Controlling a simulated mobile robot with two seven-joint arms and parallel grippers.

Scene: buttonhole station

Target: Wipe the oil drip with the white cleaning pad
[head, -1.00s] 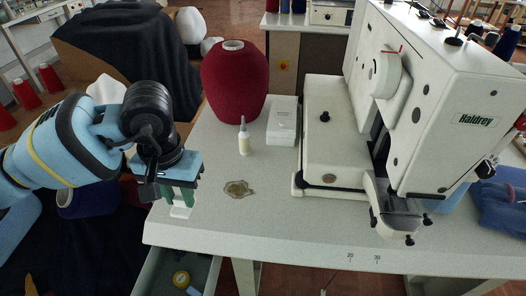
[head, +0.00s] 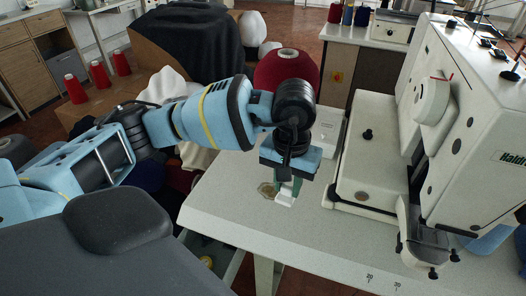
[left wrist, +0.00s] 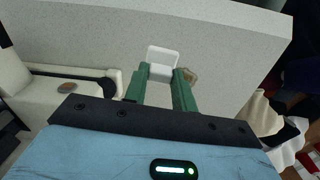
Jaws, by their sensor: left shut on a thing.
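My left gripper (head: 289,187) is shut on the white cleaning pad (head: 286,199), which sticks out below its green fingers. In the left wrist view, the pad (left wrist: 163,57) shows beyond the fingertips (left wrist: 159,74). The oil drip (head: 267,190) is a brownish stain on the speckled tabletop, just left of the pad in the head view. In the left wrist view the drip (left wrist: 191,75) lies right of the pad, partly hidden by a finger. I cannot tell whether the pad touches the table. My right gripper is not in view.
The white sewing machine (head: 465,130) and its bed (head: 372,165) stand to the right on the table (head: 235,205). The front tabletop is clear.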

